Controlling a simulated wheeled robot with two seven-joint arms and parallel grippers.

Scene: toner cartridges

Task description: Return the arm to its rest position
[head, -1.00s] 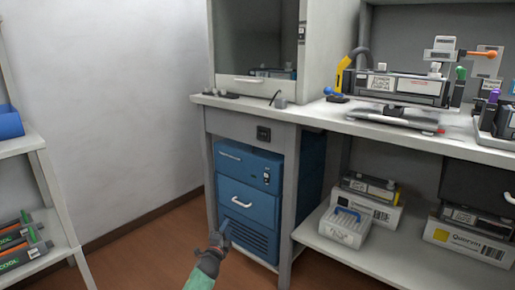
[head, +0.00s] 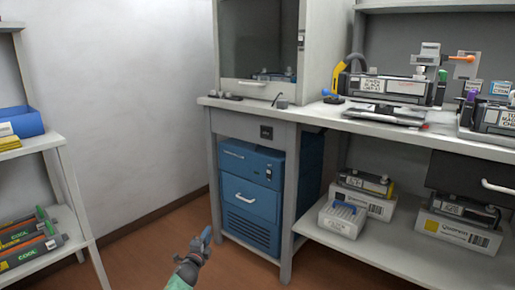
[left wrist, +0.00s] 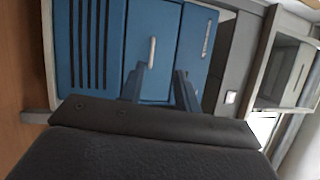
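My left gripper (head: 204,240) is low in the head view, in front of the blue drawer unit (head: 245,200) and over the brown floor. In the left wrist view its two dark blue fingers (left wrist: 160,84) stand apart with nothing held between them. Past them is the blue unit with its drawer handle (left wrist: 152,52) and slotted vents. The gripper looks apart from the unit, though the exact distance is unclear. My right arm and gripper are not in view.
A workbench (head: 290,114) with toner cartridges (head: 385,87) stands at the right. Below it, a lower shelf (head: 375,262) holds boxes and a tray. A white rack (head: 62,180) with cartridges stands at the left. The floor (head: 150,255) between looks clear.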

